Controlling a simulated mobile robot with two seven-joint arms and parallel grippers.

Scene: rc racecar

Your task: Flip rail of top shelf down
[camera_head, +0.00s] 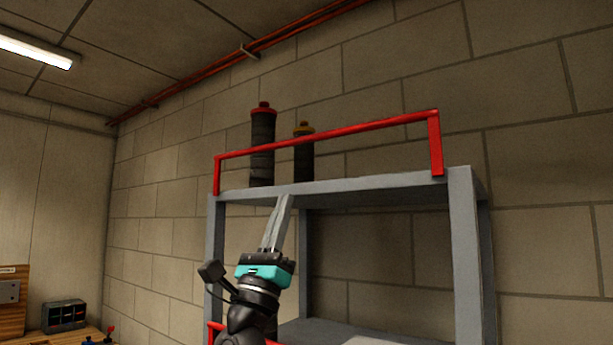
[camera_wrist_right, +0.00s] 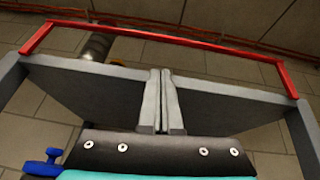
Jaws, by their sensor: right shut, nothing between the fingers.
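The red rail (camera_head: 330,133) stands upright above the front edge of the top shelf (camera_head: 370,184), with a post at each end. The rail also shows in the right wrist view (camera_wrist_right: 160,32), running across above the shelf edge (camera_wrist_right: 225,92). My right gripper (camera_head: 286,198) is shut and empty. Its fingertips are at the shelf's front edge, below the rail's bar, and I cannot tell whether they touch the shelf. In the right wrist view its two fingers (camera_wrist_right: 161,72) are together in front of the shelf. My left gripper is not in view.
A dark cylinder with a red cap (camera_head: 262,145) and one with a yellow cap (camera_head: 304,155) stand on the top shelf behind the rail. A grey shelf post (camera_head: 465,260) stands at right. A lower shelf (camera_head: 325,331) lies below. A workbench is at lower left.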

